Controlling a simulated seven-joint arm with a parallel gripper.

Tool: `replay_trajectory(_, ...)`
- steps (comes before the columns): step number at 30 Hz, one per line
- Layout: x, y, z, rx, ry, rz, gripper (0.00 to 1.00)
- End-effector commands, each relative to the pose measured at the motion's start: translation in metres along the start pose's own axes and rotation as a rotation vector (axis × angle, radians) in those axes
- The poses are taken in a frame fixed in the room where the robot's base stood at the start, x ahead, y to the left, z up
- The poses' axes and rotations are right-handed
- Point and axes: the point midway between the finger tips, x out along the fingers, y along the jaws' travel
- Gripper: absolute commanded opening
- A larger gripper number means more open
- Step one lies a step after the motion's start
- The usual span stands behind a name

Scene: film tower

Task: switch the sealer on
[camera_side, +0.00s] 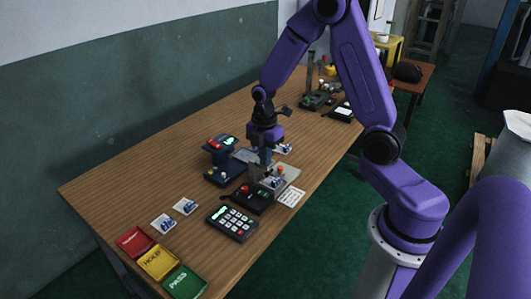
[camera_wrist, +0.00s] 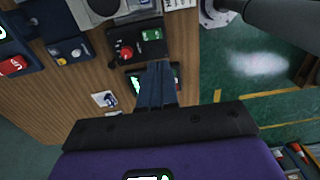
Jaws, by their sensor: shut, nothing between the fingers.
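The box also shows in the wrist view (camera_wrist: 138,43). I cannot tell which control is the sealer's switch. My gripper (camera_side: 266,166) is shut and empty, pointing down above the machine area; its fingers show in the wrist view (camera_wrist: 157,66) and partly cover the keypad.
A keypad (camera_side: 232,222) lies in front of the black box. Red, yellow and green trays (camera_side: 185,281) sit at the near end. Two small printed packets (camera_side: 163,223) lie on clear wood.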

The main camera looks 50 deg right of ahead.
Motion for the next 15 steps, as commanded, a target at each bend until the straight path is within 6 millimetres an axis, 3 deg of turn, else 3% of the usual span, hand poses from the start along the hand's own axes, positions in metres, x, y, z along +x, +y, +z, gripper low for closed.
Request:
replay_trajectory(6, -0.0136, -0.0005, -0.0002, 0.0, 0.0, 0.001, 0.0)
replay_trajectory(15, -0.0146, -0.0009, -0.0001, 0.0, 0.0, 0.0, 0.0)
